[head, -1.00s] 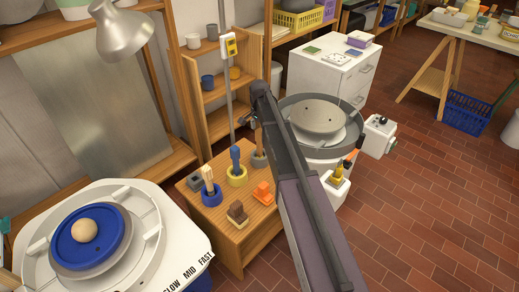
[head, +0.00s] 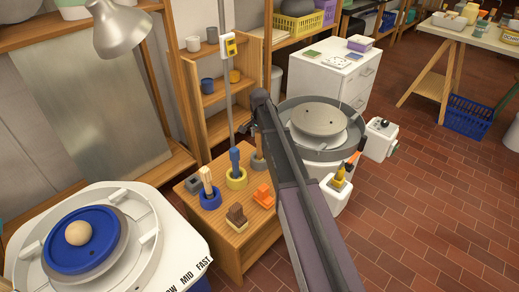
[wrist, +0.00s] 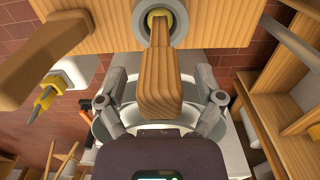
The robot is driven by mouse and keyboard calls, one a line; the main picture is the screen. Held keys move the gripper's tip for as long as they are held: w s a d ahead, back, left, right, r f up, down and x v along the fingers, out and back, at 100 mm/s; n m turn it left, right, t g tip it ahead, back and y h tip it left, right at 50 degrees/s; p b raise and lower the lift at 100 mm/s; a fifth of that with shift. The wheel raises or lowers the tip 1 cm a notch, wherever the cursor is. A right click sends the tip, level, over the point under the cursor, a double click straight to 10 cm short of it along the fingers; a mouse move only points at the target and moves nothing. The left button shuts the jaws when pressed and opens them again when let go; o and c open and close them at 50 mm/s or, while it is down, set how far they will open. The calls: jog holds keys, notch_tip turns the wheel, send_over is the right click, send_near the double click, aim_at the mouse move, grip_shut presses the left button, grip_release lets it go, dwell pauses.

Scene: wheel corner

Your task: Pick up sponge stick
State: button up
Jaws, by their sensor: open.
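In the wrist view, a stick with a pale wooden handle (wrist: 160,70) has a yellow sponge-like end (wrist: 158,18) in a round grey holder (wrist: 180,14). This looks like the sponge stick. My gripper (wrist: 160,84) is open, with one finger on each side of the handle and visible gaps to both. In the head view, the sponge stick seems to be the one in the grey ring (head: 258,164), partly behind my arm. My gripper is mostly hidden there by the arm.
On the wooden stand (head: 230,250), a wooden-handled tool (head: 206,178) stands in a blue ring and a blue-handled one (head: 235,160) in a yellow ring. A brown brush-like block (head: 237,215) and an orange piece (head: 264,195) lie in front. A pottery wheel (head: 322,120) stands right.

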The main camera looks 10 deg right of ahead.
grip_shut()
jog(key=shift+r, duration=0.15)
dwell(0.4)
notch_tip(320, 180, up, 10)
jog(key=p, duration=1)
dwell(0.6)
